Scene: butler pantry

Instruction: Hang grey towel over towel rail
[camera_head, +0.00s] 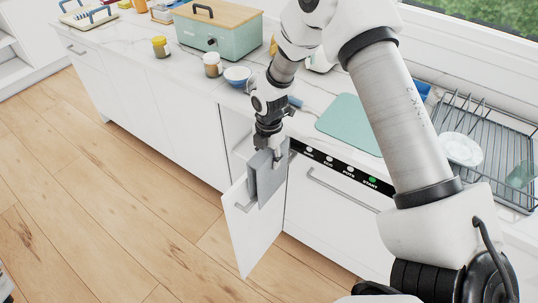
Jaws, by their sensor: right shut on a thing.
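The grey towel (266,182) hangs down in front of the white cabinet, at the opened narrow door. My right gripper (272,152) is shut on the towel's upper part and points downward. A narrow white door or pull-out front (254,240) stands open below the counter, with a bar (241,208) near its top. The towel is just beside and over this front; I cannot tell whether it touches the bar. The inside of the opening is mostly hidden by the towel and gripper. My left gripper is not in view.
A dishwasher front with a handle (335,188) is right of the opening. On the counter are a blue bowl (237,76), jars (213,64), a green bread box (218,36), a teal board (349,124) and a dish rack (482,135). The wooden floor (120,190) at left is clear.

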